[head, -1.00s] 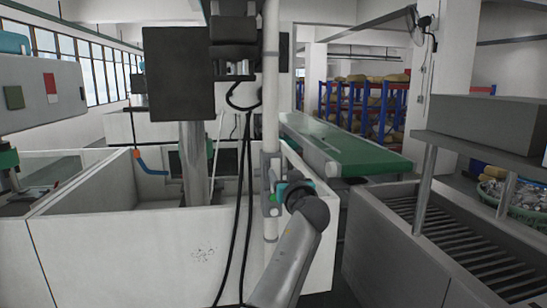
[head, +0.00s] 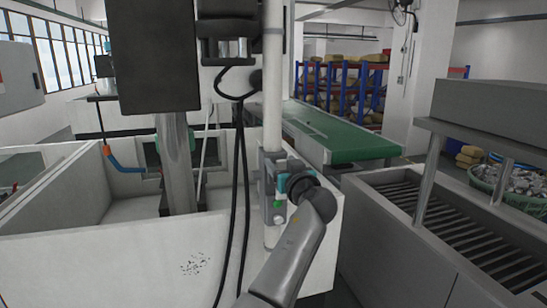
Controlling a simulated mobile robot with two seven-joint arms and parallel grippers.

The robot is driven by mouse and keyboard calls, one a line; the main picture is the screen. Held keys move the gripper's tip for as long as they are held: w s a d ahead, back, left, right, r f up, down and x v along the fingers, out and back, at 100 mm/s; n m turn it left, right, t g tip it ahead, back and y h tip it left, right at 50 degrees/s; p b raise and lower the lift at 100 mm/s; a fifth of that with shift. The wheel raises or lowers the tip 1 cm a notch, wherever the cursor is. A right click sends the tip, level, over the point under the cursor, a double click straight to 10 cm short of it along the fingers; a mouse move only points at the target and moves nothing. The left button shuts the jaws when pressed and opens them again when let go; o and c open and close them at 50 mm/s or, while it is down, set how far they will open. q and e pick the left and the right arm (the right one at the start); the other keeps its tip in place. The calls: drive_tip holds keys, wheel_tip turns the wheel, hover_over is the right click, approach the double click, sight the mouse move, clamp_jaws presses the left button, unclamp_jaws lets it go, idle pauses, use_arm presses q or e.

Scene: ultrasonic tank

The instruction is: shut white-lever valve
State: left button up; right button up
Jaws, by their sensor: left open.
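A white vertical pipe (head: 272,95) stands at the near right corner of the white tank (head: 130,262) in the head view. My left gripper (head: 270,188) is at the lower part of this pipe, in front of it. Its grey body has a small green light and a teal ring at the wrist. It is open, but its fingertips are hard to make out. I cannot pick out the white lever or the valve body; the gripper and wrist cover that part of the pipe. I cannot tell whether the gripper touches anything. My right gripper is out of view.
Black cables (head: 240,160) hang just left of the pipe. A dark box (head: 152,50) on a metal post stands above the tank. A green conveyor (head: 340,140) runs behind. A grey roller bench (head: 400,235) stands at the right, with a narrow gap between.

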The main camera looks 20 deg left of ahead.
use_arm(q)
drive_tip(key=shift+w, duration=0.2)
drive_tip(key=shift+r, duration=0.1)
clamp_jaws()
idle(0.5)
